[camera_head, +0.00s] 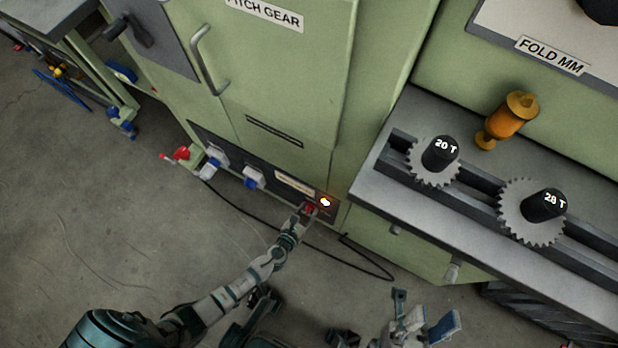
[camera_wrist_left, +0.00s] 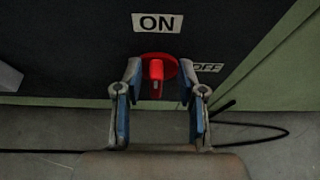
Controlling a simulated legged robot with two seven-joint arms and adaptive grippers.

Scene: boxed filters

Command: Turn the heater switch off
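The red heater switch (camera_wrist_left: 156,68) is a round red knob with a bar handle on a dark panel. In the left wrist view its bar stands upright, below the ON label (camera_wrist_left: 157,22); the OFF label (camera_wrist_left: 207,68) is to its right, partly hidden by a finger. My left gripper (camera_wrist_left: 160,82) is open, one finger on each side of the bar; contact cannot be told. In the head view my left gripper (camera_head: 306,211) largely covers the red switch (camera_head: 311,208). My right gripper (camera_head: 424,321) is open and empty, low above the floor.
The green cabinet (camera_head: 300,100) carries the panel, with plugs (camera_head: 254,178) and a red connector (camera_head: 182,153) further left. A black cable (camera_head: 370,262) lies on the floor. A grey ledge (camera_head: 440,225) with gears stands at the right.

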